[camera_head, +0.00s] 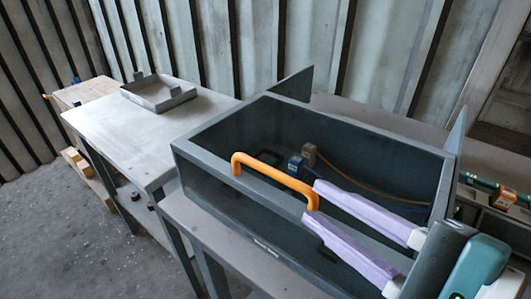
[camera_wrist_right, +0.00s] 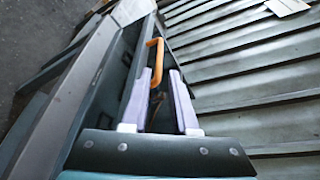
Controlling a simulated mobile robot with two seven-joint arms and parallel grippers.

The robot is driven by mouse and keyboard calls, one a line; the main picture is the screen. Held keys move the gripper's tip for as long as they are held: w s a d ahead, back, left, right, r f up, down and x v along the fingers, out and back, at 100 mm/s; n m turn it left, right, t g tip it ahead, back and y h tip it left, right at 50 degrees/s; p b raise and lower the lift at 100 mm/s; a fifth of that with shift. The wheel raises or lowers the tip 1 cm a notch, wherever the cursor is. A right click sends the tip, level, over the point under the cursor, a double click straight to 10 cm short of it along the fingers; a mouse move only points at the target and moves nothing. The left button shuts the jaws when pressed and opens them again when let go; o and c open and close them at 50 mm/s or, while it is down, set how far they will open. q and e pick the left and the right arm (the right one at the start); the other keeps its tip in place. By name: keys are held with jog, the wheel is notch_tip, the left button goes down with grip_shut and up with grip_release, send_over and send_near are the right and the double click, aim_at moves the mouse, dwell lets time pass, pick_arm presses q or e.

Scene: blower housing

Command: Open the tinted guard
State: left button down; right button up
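The housing (camera_head: 225,208) is a dark grey box on a bench. The tinted guard (camera_head: 250,135) appears as a dark see-through surface at its top, with parts showing dimly below; its exact edges are hard to tell. An orange bar handle (camera_head: 272,178) runs along the near side; it also shows in the right wrist view (camera_wrist_right: 152,42). My right gripper (camera_head: 311,202) is open, its two pale purple fingers pointing at the handle's right end. The fingertips (camera_wrist_right: 160,71) are close to that end, one on each side; contact cannot be told. My left gripper is not in view.
A small blue block (camera_head: 295,165) and a brown block (camera_head: 309,154) with a cable sit inside the housing. Pointed grey plates (camera_head: 297,84) rise at its back. A grey tray (camera_head: 158,93) stands on the left table (camera_head: 130,125). A ribbed wall is behind.

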aim_at(280, 178)
jog(key=shift+m, duration=0.3)
jog(key=x, duration=1)
jog(key=shift+w+d+f, duration=0.1)
jog(key=shift+w, duration=0.05)
jog(key=shift+c, duration=0.3)
grip_shut()
dwell(0.5)
